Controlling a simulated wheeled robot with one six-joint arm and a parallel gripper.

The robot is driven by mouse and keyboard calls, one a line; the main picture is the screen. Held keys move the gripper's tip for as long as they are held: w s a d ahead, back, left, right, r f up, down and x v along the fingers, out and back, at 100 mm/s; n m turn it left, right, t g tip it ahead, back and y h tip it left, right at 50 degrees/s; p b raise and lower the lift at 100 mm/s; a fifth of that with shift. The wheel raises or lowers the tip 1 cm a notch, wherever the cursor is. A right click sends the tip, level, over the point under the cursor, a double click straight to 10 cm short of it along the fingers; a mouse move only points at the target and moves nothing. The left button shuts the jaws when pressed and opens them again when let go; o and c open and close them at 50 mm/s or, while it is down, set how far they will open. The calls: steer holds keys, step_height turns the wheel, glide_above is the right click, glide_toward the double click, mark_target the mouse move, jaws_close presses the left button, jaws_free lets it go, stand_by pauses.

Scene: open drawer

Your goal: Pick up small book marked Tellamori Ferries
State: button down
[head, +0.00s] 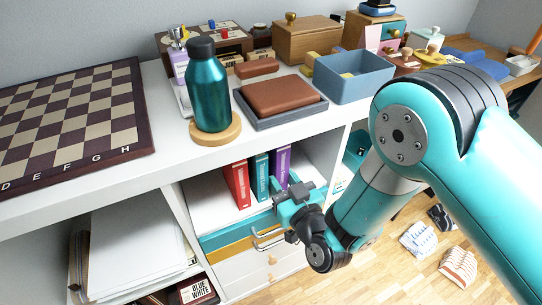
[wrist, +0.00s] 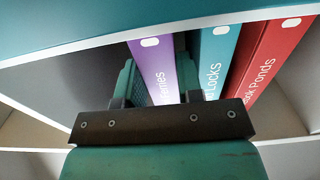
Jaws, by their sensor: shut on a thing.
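The rest of the spine lettering is hidden behind the gripper. In the head view the purple book (head: 281,163) stands at the right end of a short row in the white shelf compartment. My gripper (head: 290,194) is in front of it and covers its lower part.
A teal book (head: 260,176) stands close beside the purple one, then a red book (head: 237,185).

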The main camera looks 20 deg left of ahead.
steer(key=shift+r+p, duration=0.4)
steer(key=shift+r, duration=0.05)
